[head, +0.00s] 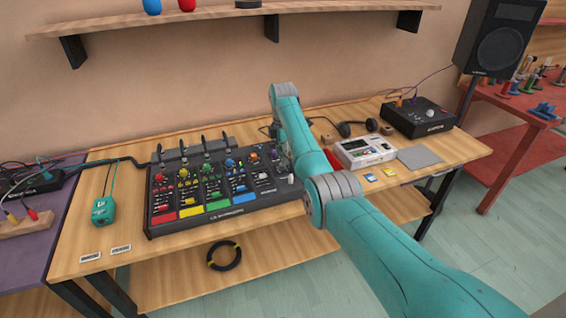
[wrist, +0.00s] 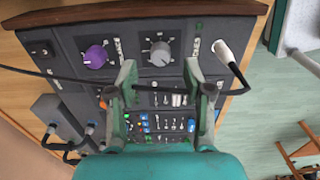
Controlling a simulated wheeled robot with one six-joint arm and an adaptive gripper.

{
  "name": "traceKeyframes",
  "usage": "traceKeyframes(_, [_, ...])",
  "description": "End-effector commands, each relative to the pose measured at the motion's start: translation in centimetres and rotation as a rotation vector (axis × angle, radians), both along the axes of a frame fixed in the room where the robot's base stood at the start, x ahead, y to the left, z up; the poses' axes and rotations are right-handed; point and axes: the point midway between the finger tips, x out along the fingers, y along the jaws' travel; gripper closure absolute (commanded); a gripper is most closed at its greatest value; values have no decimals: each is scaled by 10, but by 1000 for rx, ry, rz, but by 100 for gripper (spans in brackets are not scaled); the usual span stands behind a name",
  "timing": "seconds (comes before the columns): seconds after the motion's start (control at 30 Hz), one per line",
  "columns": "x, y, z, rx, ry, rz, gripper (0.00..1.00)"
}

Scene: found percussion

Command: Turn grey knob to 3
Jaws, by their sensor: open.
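The grey knob (wrist: 160,53) shows in the wrist view on the dark panel of the mixer (head: 225,222). A pale mark shows on its face, but I cannot read which number it points to. My gripper (wrist: 159,72) is open. Its two teal and grey fingers are spread to the left and right, with the knob in line with the gap just past the fingertips. The fingers do not appear to touch the knob. In the head view, my arm covers much of the mixer's right end, and I cannot make out the grey knob clearly.
A purple knob (wrist: 96,56) sits left of the grey one. A white plug (wrist: 222,50) with a black cable (wrist: 150,86) stands to its right; the cable crosses the view near my fingers. A white device (head: 364,151) and a black box (head: 418,117) stand farther right.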

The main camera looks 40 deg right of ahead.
Motion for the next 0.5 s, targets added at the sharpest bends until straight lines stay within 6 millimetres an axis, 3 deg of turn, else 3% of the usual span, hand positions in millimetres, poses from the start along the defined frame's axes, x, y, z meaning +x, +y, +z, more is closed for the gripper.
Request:
traceKeyframes(0.2, [0,0,-28,0,1,0,49])
traceKeyframes(0.5, [0,0,-39,0,0,0,49])
